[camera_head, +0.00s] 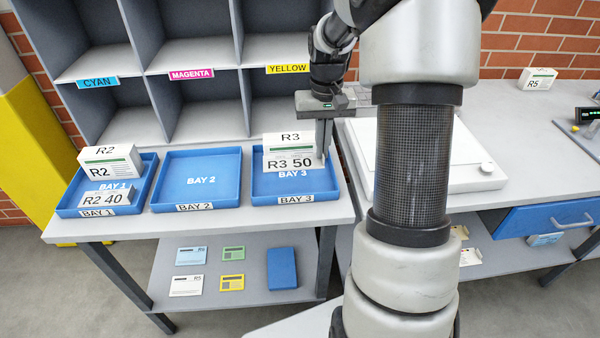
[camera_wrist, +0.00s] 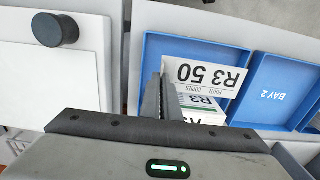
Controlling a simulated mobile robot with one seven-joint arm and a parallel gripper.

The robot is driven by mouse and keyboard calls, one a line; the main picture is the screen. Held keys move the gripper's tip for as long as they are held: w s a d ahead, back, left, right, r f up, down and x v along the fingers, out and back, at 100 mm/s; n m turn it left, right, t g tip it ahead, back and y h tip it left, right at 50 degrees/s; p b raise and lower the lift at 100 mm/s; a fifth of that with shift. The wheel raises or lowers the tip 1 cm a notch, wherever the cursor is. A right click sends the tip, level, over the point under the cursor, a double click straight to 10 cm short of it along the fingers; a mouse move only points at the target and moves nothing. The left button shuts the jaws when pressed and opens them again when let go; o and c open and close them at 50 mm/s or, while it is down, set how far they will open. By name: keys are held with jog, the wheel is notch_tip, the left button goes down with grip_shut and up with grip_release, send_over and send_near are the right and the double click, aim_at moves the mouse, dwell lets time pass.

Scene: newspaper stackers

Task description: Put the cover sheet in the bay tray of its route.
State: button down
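The cover sheet (camera_head: 290,163), a white card marked R3 50, stands roughly upright in front of the R3 bundle (camera_head: 290,139) over the BAY 3 tray (camera_head: 296,199). It also shows in the wrist view (camera_wrist: 207,76), upside down. My gripper (camera_head: 322,150) points down at the sheet's right edge in the head view. Its fingers (camera_wrist: 164,80) are close together and look shut on that edge, though the contact is partly hidden. The sheet looks raised above the tray floor; its lower edge is hard to judge. The blue BAY 3 tray also shows in the wrist view (camera_wrist: 150,48).
BAY 2 tray (camera_head: 202,181) is empty. BAY 1 tray (camera_head: 66,200) holds an R2 bundle (camera_head: 110,160) and an R2 40 card (camera_head: 106,197). Grey pigeonholes (camera_head: 145,40) rise behind. A white flat-topped device (camera_head: 480,172) stands right of the trays. An R5 bundle (camera_head: 538,79) sits farther right.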

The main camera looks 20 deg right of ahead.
notch_tip(320, 180, down, 8)
jog(key=shift+f+b, duration=0.1)
jog(key=shift+b, duration=0.25)
jog(key=shift+f, duration=0.1)
jog(key=c, duration=2)
grip_release()
notch_tip(320, 180, up, 12)
jog(key=shift+r+p, duration=0.15)
jog(key=shift+p, duration=0.5)
